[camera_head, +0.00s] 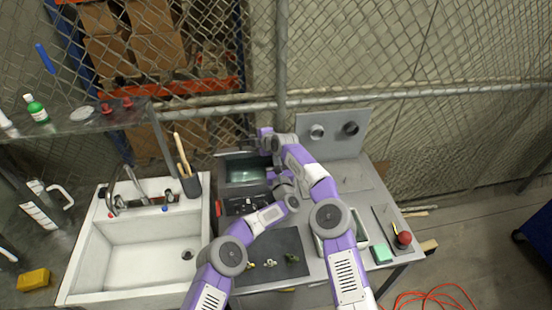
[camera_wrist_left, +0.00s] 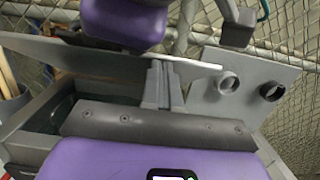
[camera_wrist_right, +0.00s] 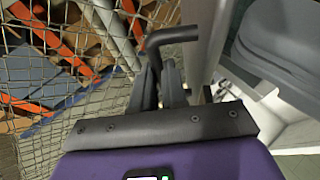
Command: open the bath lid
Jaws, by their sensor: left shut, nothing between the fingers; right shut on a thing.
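The bath (camera_head: 246,188) is a dark grey box on the metal bench, right of the sink. Its lid (camera_wrist_left: 95,58) is a flat grey plate, raised and tilted in the left wrist view, with the dark opening (camera_wrist_left: 55,112) below it. A dark bent handle (camera_wrist_right: 172,36) shows in the right wrist view. My right gripper (camera_wrist_right: 158,72) is shut on this handle; the fingers partly hide it. My left gripper (camera_wrist_left: 163,70) is shut and empty, close beside the bath and lid; whether it touches the lid is unclear. My arms hide part of the bath in the head view.
A white sink (camera_head: 140,250) stands to the left, with a utensil holder (camera_head: 190,184) at its back corner. An upright grey panel (camera_head: 340,125) with two round fittings stands at the back right. A dark mat (camera_head: 285,240) with small parts lies in front.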

